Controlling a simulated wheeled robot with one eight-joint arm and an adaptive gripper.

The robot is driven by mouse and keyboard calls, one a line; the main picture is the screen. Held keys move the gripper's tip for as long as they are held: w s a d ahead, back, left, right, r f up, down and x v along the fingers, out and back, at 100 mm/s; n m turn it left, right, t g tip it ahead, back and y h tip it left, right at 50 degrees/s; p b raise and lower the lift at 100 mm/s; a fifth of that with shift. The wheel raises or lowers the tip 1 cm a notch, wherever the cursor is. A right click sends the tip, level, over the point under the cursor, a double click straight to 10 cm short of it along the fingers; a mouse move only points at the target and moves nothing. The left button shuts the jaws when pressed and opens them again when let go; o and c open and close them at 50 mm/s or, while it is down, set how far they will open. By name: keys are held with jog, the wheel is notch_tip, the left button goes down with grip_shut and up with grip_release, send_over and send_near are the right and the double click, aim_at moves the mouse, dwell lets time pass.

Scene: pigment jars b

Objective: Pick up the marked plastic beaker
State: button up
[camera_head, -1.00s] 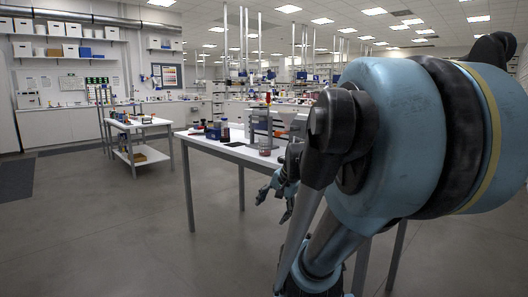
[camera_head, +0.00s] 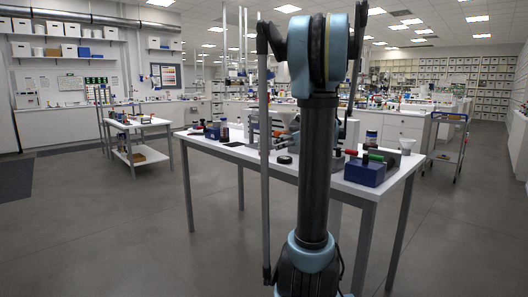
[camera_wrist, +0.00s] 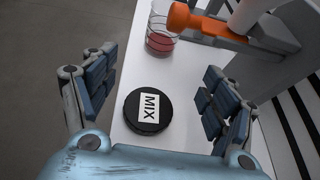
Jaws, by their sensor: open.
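My gripper (camera_wrist: 160,65) is open and empty in the wrist view, its two padded blue fingers spread wide above the white table. A clear beaker (camera_wrist: 161,30) with red contents stands beyond the fingertips at the top edge, partly cut off. I cannot make out a mark on it. A black round disc (camera_wrist: 148,108) with a white label reading MIX lies on the table, seen between the fingers. A small dark disc (camera_head: 285,160) also shows on the table in the head view. There my arm hides part of the table, and I cannot make out the gripper.
An orange-ended part (camera_wrist: 190,20) and a grey stand (camera_wrist: 262,45) are close right of the beaker. The table (camera_head: 235,154) also carries a blue block (camera_head: 365,172) at right and dark bottles at left. Bare floor lies left of the table.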

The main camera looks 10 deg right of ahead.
aim_at(268, 148)
jog(key=shift+w, duration=0.4)
jog(key=x, duration=1.1)
jog(key=shift+w+a+f, duration=0.1)
jog(key=shift+w, duration=0.2)
jog(key=shift+x, duration=2.65)
jog(key=shift+r, duration=0.25)
jog(key=c, duration=1.2)
